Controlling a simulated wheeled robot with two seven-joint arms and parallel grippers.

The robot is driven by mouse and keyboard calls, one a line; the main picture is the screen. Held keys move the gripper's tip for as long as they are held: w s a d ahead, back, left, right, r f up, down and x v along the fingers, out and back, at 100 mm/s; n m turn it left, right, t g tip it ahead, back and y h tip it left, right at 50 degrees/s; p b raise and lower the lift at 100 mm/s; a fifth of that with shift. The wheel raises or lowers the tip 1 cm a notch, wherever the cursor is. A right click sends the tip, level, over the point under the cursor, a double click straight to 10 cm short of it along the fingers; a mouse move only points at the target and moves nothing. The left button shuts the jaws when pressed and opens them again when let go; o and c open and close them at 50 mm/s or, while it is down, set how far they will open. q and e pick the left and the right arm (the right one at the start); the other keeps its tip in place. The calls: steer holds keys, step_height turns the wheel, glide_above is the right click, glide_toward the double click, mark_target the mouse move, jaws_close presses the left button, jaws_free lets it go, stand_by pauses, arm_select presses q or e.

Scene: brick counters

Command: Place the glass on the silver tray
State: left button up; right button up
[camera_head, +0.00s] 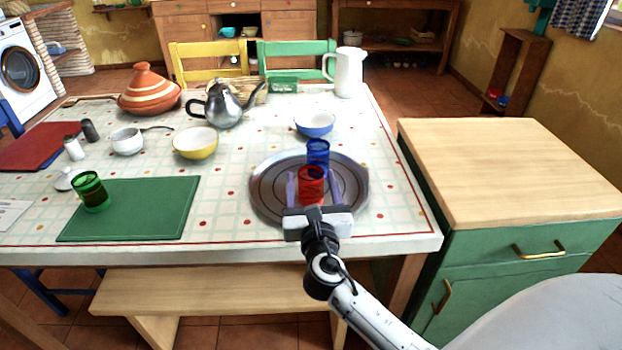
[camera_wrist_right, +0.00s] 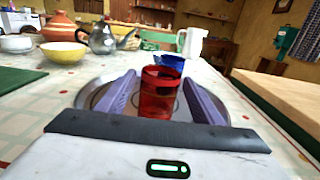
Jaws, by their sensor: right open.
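The round silver tray (camera_head: 266,199) lies on the table near its front right. A red glass (camera_head: 311,187) stands upright on the tray, with a blue glass (camera_head: 318,152) just behind it. My right gripper (camera_head: 315,188) is open over the tray, one finger on each side of the red glass. In the right wrist view the red glass (camera_wrist_right: 160,92) stands between the two fingers, with gaps visible on both sides. The blue glass (camera_wrist_right: 169,62) is partly hidden behind it. A green glass (camera_head: 91,192) stands on the green mat (camera_head: 140,215) at the left. My left gripper is out of view.
A blue-white bowl (camera_head: 315,122) stands behind the tray, and a white pitcher (camera_head: 346,72) farther back. A yellow bowl (camera_head: 195,143), teapot (camera_head: 222,107) and tagine (camera_head: 149,92) stand to the left. A green cabinet (camera_head: 510,165) is at the right.

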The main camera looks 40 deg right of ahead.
steer(key=v, duration=1)
steer(key=shift+s+a, duration=0.2)
steer(key=shift+s, duration=0.1)
